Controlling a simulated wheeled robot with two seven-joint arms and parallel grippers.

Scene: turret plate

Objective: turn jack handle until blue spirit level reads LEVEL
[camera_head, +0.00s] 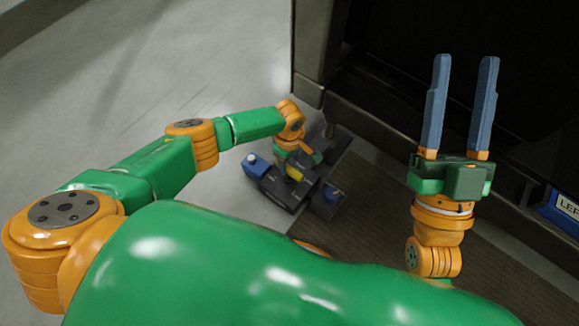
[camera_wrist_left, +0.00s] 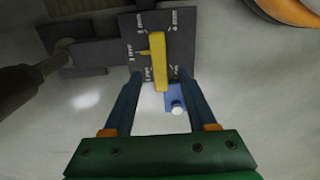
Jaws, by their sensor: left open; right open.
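A dark plate with white markings (camera_wrist_left: 172,20) shows in the left wrist view, with a yellow bar (camera_wrist_left: 159,60) standing across it. My left gripper (camera_wrist_left: 161,78) is open, its fingers on either side of the bar's lower end; I cannot tell if they touch it. In the head view my left gripper (camera_head: 300,160) is over the dark device (camera_head: 276,188) on the floor, largely hiding the yellow part (camera_head: 296,172). A blue block with a white knob (camera_head: 256,164) is at its left; I cannot make out a level reading. My right gripper (camera_head: 460,75) is open and empty.
A dark cabinet frame (camera_head: 312,45) stands behind the device. A brown ribbed mat (camera_head: 385,215) lies to its right. A blue sign with partly cut lettering (camera_head: 566,207) is at the right edge. Pale floor (camera_head: 190,60) is clear at the left.

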